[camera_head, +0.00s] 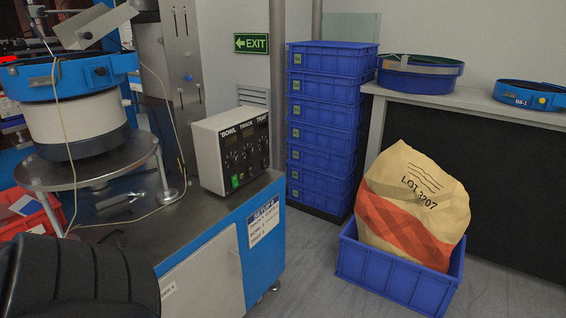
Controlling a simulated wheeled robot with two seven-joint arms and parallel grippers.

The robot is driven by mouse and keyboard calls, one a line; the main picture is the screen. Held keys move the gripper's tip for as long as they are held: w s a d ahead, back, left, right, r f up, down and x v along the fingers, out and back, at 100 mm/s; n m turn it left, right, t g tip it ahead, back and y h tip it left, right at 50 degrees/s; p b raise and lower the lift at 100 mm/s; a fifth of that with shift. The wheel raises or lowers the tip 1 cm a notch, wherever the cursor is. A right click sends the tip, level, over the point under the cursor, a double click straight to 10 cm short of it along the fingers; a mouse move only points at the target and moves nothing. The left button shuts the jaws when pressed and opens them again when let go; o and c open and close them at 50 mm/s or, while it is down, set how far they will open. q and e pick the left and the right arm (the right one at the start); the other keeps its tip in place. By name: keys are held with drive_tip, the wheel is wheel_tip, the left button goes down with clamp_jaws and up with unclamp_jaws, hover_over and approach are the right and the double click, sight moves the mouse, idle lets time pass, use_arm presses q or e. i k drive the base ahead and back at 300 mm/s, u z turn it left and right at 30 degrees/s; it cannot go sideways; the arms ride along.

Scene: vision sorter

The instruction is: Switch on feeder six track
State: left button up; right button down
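A green switch (235,181) sits at the panel's lower left. A bowl feeder (80,110) with a blue rim stands left of the box. A white label (264,222) is on the cabinet's side; I cannot read a feeder number with certainty. Neither gripper is in view.
Stacked blue crates (322,125) stand right of the box. A tan sack (412,200) marked LOT 3207 sits in a blue bin (395,275) on the floor. A dark rounded object (85,280) fills the lower left corner. Grey floor is clear between cabinet and bin.

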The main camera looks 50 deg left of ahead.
sight(250, 169)
drive_tip(key=u, duration=0.9)
drive_tip(key=i, duration=1.45)
drive_tip(key=u, duration=1.75)
drive_tip(key=i, duration=0.4)
drive_tip(key=u, duration=0.25)
